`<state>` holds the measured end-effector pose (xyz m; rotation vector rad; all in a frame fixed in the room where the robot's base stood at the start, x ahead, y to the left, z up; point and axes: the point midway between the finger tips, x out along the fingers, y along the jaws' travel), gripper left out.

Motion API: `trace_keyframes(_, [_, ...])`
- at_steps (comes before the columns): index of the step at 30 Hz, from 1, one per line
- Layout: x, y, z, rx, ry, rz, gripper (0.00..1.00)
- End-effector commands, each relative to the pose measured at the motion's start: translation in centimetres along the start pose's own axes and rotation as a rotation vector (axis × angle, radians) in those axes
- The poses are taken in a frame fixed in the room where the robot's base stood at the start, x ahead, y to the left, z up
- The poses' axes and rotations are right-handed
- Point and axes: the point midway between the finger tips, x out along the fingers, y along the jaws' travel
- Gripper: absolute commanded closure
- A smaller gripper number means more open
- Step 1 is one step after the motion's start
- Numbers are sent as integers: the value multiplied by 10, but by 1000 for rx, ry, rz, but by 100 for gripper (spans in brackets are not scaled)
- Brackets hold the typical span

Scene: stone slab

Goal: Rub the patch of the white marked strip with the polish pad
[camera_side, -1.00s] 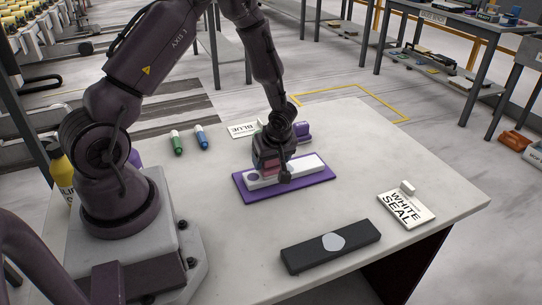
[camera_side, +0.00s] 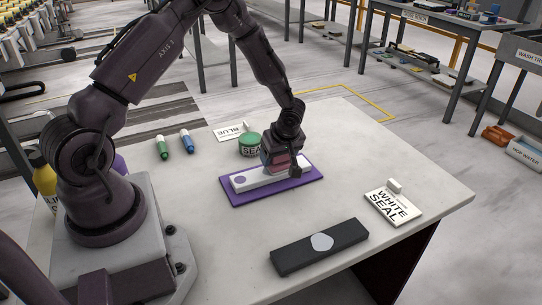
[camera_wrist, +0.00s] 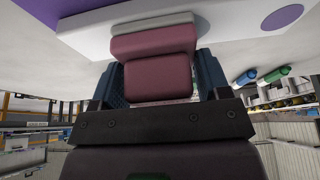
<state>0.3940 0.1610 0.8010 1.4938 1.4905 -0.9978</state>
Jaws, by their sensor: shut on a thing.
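The white strip (camera_side: 256,180) lies on a purple mat (camera_side: 232,198) in the side view. A round purple patch (camera_side: 240,180) marks its left end. My gripper (camera_side: 280,163) is shut on the polish pad (camera_side: 274,160), a maroon block. It holds the pad low over the strip's right part, away from the purple patch. In the wrist view, the pad (camera_wrist: 157,78) sits between both fingers, and its grey face layer (camera_wrist: 130,26) is at the white strip (camera_wrist: 215,27). I cannot tell if they touch. The patch (camera_wrist: 284,17) shows clear of the pad. My gripper hides part of the strip.
A dark strip (camera_side: 290,256) with a pale patch (camera_side: 321,242) lies in front. A WHITE SEAL card (camera_side: 392,207) is at right. A green tin (camera_side: 250,144), a BLUE card (camera_side: 228,133) and green (camera_side: 163,149) and blue (camera_side: 187,141) markers are behind.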

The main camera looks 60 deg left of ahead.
Motion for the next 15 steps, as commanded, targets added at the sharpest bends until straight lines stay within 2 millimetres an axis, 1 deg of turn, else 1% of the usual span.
trace_keyframes(1, [1, 5, 0, -3, 0, 0, 49])
trace_keyframes(4, [1, 11, 0, -2, -1, 0, 49])
trace_keyframes(8, [1, 13, 1, -1, -1, 0, 49])
trace_keyframes(11, [1, 8, 0, -1, -1, -1, 49])
trace_keyframes(15, [0, -6, 0, -1, -1, -3, 49])
